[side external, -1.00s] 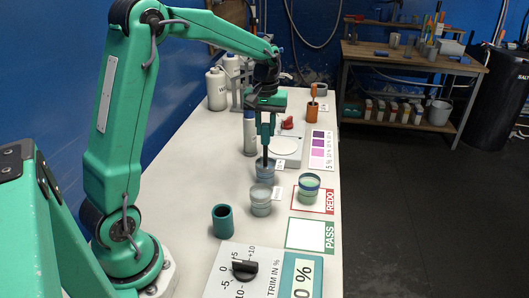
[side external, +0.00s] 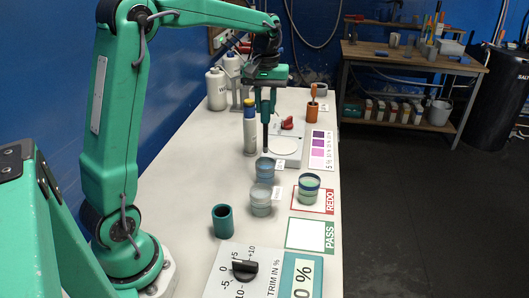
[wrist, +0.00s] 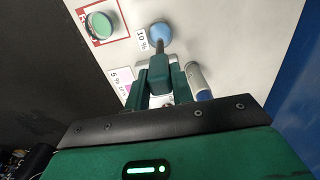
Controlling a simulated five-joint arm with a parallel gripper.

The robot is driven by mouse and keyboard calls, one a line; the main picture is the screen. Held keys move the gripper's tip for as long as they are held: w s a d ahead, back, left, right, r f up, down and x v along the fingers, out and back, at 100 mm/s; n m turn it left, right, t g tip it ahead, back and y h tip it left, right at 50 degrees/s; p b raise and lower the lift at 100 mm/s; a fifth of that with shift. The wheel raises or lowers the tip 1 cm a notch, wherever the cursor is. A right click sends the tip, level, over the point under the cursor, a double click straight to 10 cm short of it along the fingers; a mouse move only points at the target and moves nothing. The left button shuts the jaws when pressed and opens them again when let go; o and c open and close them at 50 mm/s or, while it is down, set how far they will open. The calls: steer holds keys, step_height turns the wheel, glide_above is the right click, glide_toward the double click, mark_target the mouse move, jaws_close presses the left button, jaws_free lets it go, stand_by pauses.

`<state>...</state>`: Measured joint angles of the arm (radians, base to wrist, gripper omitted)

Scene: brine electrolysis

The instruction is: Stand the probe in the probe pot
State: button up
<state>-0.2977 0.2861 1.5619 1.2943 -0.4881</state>
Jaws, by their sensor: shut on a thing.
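The probe (side external: 265,138), a thin dark rod, hangs upright from my gripper (side external: 266,116), which is shut on it. Its lower tip is just above the blue cup (side external: 265,172). In the wrist view the probe (wrist: 159,48) points from my gripper (wrist: 160,78) toward the blue cup (wrist: 160,32). A dark teal open pot (side external: 223,222), which looks like the probe pot, stands upright at the front left of the bench. It looks empty, though its inside is dark. My gripper is well behind and above it.
A grey cup (side external: 261,203) stands between the blue cup and teal pot. A green-filled cup (side external: 309,190) is on the REDO card. A bottle (side external: 250,138) and a white scale (side external: 286,148) are close to the probe. The trim panel (side external: 222,283) lies in front.

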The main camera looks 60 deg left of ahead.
steer(key=shift+r, duration=0.5)
steer(key=shift+s, duration=0.1)
